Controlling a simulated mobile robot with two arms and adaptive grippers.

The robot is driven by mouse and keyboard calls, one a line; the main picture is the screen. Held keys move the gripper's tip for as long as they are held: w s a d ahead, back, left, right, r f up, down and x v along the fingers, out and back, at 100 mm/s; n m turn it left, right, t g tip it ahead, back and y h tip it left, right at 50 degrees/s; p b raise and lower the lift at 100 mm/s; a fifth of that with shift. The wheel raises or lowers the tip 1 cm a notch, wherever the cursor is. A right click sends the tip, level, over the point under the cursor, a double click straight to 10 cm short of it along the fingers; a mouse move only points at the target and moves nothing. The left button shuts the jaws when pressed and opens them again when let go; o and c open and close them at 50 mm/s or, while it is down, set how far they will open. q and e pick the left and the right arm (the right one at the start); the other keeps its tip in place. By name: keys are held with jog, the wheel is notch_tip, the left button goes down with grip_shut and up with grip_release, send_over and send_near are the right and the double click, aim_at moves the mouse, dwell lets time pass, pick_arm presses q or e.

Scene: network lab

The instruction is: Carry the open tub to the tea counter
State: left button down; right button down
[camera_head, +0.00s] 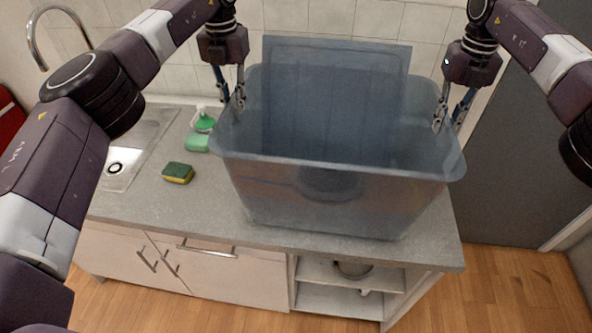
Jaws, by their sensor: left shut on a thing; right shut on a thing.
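The open tub (330,185) is large, blue-grey and see-through. It is upright at the right part of the grey tea counter (215,225); I cannot tell if its base touches the top. A flat panel of the same colour (335,95), perhaps its lid, stands upright inside or behind it. A dark round shape shows faintly through the front wall. My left gripper (232,103) is shut on the tub's left rim. My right gripper (448,122) is shut on its right rim.
A sink (135,150) with a tap (55,25) is at the left. A yellow-green sponge (178,173), a green sponge (196,143) and a green-and-white bottle (203,122) lie between sink and tub. Open shelves (345,300) are below; a grey door (520,150) is at the right.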

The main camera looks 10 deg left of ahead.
pick_arm(q)
jog(key=shift+a+f+b, duration=0.15)
jog(key=shift+f+b, duration=0.25)
jog(key=shift+f, duration=0.1)
pick_arm(e)
jog(key=shift+d+f, duration=0.2)
jog(key=shift+f, duration=0.3)
pick_arm(q)
jog(key=c, duration=2.3)
grip_release()
jog(key=shift+f, duration=0.2)
jog(key=shift+c, duration=0.2)
pick_arm(e)
jog(key=c, duration=2.3)
grip_release()
jog(key=shift+f, duration=0.2)
jog(key=shift+c, duration=0.2)
pick_arm(q)
jog(key=o, duration=0.4)
jog(key=shift+s+r, duration=0.15)
jog(key=shift+r, duration=0.05)
pick_arm(e)
jog(key=o, duration=0.4)
jog(key=shift+s+r, duration=0.15)
jog(key=shift+r, duration=0.05)
pick_arm(q)
jog(key=shift+o, duration=0.2)
pick_arm(e)
jog(key=shift+o, duration=0.2)
jog(key=shift+a, duration=0.1)
